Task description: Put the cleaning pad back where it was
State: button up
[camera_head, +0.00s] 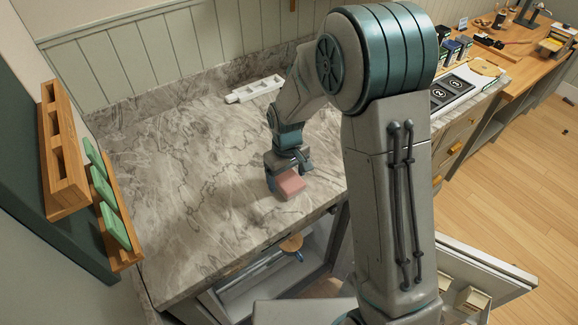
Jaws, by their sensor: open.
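A pink block-shaped pad (291,184), which looks like the cleaning pad, is at the grey marble counter (190,200), near its front edge. My gripper (284,180) is open and points down right at the pink pad. One finger shows at the pad's left side; the other is not clear. I cannot tell whether the fingers touch the pad or whether it rests flat on the counter. Several green pads (101,184) stand on a wooden rack (122,256) on the left.
A wooden holder with square slots (62,150) is on the left wall. A white slotted strip (256,89) lies at the counter's back. An open cabinet (250,283) is below the counter. The counter's left and middle are bare. My arm hides part of its right side.

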aim_at(288, 177)
notch_tip(288, 177, up, 12)
jog(key=b, duration=0.1)
jog(key=shift+r+b, duration=0.15)
jog(key=shift+b, duration=0.15)
jog(key=s+d+r+m+t, duration=0.1)
jog(key=s+d+r+m, duration=0.2)
jog(key=s+d, duration=0.4)
jog(key=s+d+r+m+t, duration=0.2)
jog(key=s+d, duration=0.5)
jog(key=s, duration=0.5)
jog(key=shift+s+d+r+m+t, duration=0.25)
jog(key=shift+r+m, duration=0.35)
jog(key=shift+m, duration=0.3)
jog(key=shift+w, duration=0.15)
